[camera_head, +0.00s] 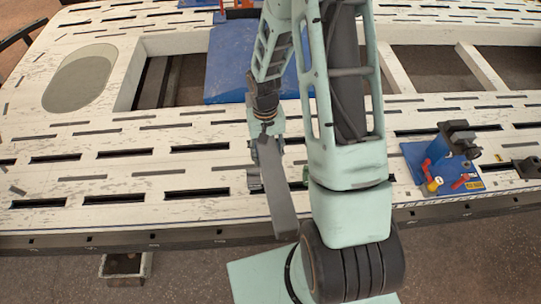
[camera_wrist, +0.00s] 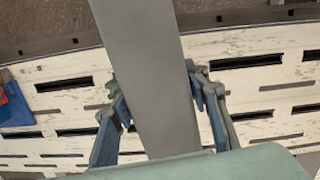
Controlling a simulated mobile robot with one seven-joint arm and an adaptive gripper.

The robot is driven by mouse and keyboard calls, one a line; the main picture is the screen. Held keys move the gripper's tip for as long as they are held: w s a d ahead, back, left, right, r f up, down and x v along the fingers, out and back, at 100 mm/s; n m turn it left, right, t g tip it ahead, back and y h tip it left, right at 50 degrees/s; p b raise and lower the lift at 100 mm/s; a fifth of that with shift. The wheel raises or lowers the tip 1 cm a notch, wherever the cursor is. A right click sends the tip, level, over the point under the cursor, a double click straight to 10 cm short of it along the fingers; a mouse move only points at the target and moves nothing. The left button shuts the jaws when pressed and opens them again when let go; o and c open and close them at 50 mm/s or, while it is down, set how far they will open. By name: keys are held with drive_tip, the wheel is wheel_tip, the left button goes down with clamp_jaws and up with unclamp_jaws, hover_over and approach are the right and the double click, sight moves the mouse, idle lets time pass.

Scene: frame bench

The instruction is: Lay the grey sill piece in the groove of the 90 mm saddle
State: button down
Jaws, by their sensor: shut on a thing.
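The grey sill piece (camera_head: 276,190) is a long flat bar. My gripper (camera_head: 256,175) is shut on it and holds it near the front edge of the bench, with one end pointing toward the camera. In the wrist view the sill piece (camera_wrist: 150,65) runs between both fingers of my gripper (camera_wrist: 160,98) and off the top of the picture. I cannot pick out the 90 mm saddle or its groove for certain. My arm hides part of the bench behind the gripper.
A blue plate with a black clamp and red levers (camera_head: 445,165) stands on the slotted white bench (camera_head: 110,190) at right. A blue panel (camera_head: 225,70) lies at the back middle. An oval recess (camera_head: 80,80) is at back left. The left front bench is clear.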

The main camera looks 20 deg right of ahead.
drive_tip(key=w+d+f+m+b, duration=0.3)
drive_tip(key=w+f+m+b, duration=0.1)
drive_tip(key=f+m+b, duration=0.2)
drive_tip(key=w+d+f+m+t+y+b, duration=0.1)
drive_tip(key=w+d+f+m+b, duration=0.2)
drive_tip(key=f+m+b, duration=0.4)
drive_tip(key=w+d+f+m+b, duration=0.4)
drive_tip(key=f+m+b, duration=0.2)
drive_tip(key=f+b, duration=0.3)
drive_tip(key=shift+w+f+m+t+b, duration=0.25)
drive_tip(key=shift+w+m+t+b, duration=0.05)
drive_tip(key=shift+b, duration=1.95)
wheel_tip(320, 180, down, 9)
drive_tip(key=b, duration=0.4)
drive_tip(key=shift+r+b, duration=0.2)
drive_tip(key=shift+b, duration=0.2)
